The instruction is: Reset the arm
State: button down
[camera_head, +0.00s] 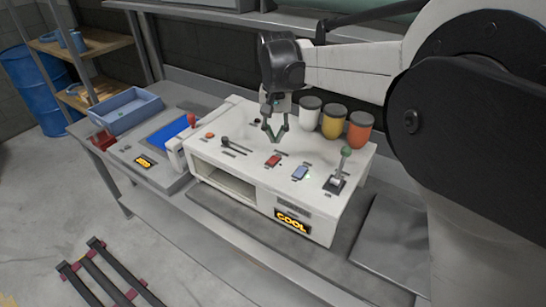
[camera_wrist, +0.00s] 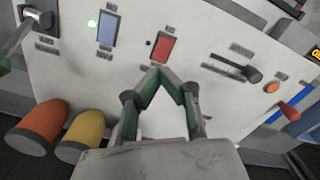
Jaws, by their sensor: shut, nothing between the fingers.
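My gripper (camera_head: 275,137) hangs over the top of a white machine (camera_head: 232,138) in the head view, fingers pointing down. In the wrist view my gripper (camera_wrist: 166,74) has its green-grey fingertips together, with nothing between them. The fingertips are near a red switch (camera_wrist: 163,48), which also shows in the head view (camera_head: 273,160). I cannot tell whether they touch the panel. My arm (camera_head: 350,58) reaches in from the right.
The panel also has a blue switch (camera_head: 300,173), a green-knobbed lever (camera_head: 343,165) and a black lever (camera_head: 232,146). White, yellow and orange containers (camera_head: 335,121) stand behind. A blue tray (camera_head: 126,111) is at left. A lit "COOL" sign (camera_head: 292,222) is on the front.

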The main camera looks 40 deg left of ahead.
jog(key=shift+r, duration=0.45)
jog(key=w+d+r+m+t+b, duration=0.1)
jog(key=d+r, duration=0.2)
jog(key=d, duration=0.8)
jog(key=d+r+m+t+y+b, duration=0.1)
jog(key=d+r, duration=0.1)
jog(key=d, duration=0.9)
jog(key=w+d+r+m+t+b, duration=0.1)
jog(key=d+r, duration=0.2)
jog(key=d, duration=0.8)
jog(key=s+d+f+m+t+b, duration=0.1)
jog(key=s+d+f, duration=0.2)
jog(key=s+d, duration=0.2)
jog(key=s+d+f+m+t+b, duration=0.1)
jog(key=s+d+f, duration=0.2)
jog(key=d, duration=0.9)
jog(key=s+d+f+m+t+h+b, duration=0.1)
jog(key=s+d+f+t, duration=0.1)
jog(key=s+d, duration=0.6)
jog(key=shift+s+d+f+m, duration=0.2)
jog(key=shift+d+f+m, duration=0.1)
jog(key=shift+f, duration=0.6)
